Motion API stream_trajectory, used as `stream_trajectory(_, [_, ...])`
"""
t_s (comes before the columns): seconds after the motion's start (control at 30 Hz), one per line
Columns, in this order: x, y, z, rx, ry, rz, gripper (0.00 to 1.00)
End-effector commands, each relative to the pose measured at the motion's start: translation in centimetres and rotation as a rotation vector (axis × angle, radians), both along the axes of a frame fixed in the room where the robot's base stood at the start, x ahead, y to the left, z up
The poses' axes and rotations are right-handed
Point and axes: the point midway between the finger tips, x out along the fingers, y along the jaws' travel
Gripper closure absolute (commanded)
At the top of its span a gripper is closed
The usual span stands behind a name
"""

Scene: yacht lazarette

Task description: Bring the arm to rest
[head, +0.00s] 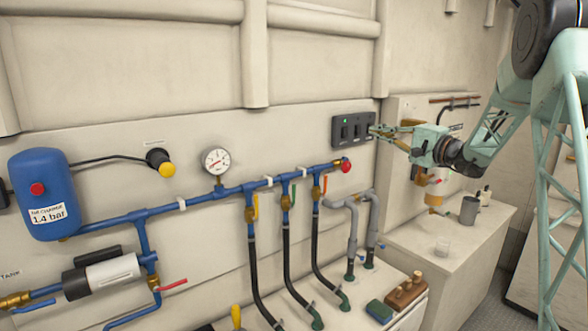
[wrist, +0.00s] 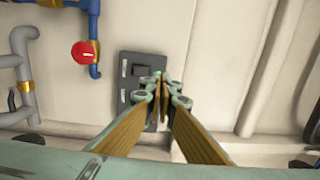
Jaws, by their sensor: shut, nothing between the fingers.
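My gripper (head: 374,130) is shut and empty, its fingertips together at the right edge of the dark switch panel on the wall. In the wrist view the closed fingertips (wrist: 161,80) overlap the switch panel (wrist: 130,68) and hide part of it. In the head view the panel (head: 350,129) shows dark rocker switches and a small green light. I cannot tell whether the fingertips touch it. My pale green arm (head: 505,115) reaches in from the right side.
Left of the panel run blue pipes (head: 110,222) with a red knob (head: 346,166), a gauge (head: 216,161) and a blue tank (head: 43,195). Grey pipes (head: 374,220) stand below the panel.

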Motion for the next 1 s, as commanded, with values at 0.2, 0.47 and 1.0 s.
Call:
stream_trajectory(0.2, [-2.7,4.0,0.8,-0.044,0.034,0.064,1.0])
stream_trajectory(0.47, [-7.6,9.8,1.2,-0.12,0.097,0.16,1.0])
stream_trajectory(1.0, [-19.7,19.3,0.5,-0.303,0.229,0.336,1.0])
